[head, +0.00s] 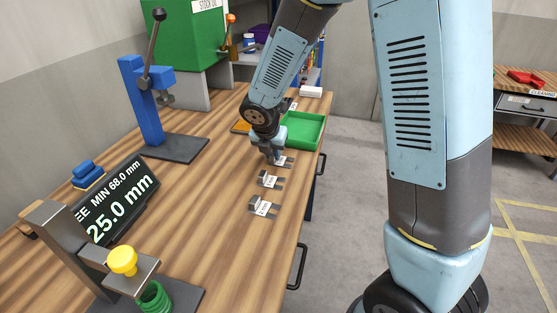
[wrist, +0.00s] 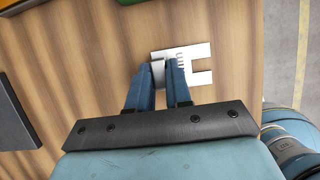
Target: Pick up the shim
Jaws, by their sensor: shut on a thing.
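In the wrist view a flat, light metal shim (wrist: 198,66) with a slot on its right side lies at the fingertips of my gripper (wrist: 170,72). The gripper's two blue fingers are shut on the shim's raised tab. In the head view my gripper (head: 272,155) points down at the workbench, over the farthest of the shims in the row, and this shim (head: 285,161) is partly hidden by the gripper. Whether it touches the bench is hard to tell. Two similar labelled shims, a middle one (head: 268,180) and a nearer one (head: 262,207), lie on the bench.
A green tray (head: 303,130) stands just beyond my gripper on the wooden bench (head: 215,190). A blue lever press (head: 150,95), a display (head: 115,200) reading 25.0 mm and a stand with a yellow knob (head: 122,261) are to the left. The bench's right edge is close.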

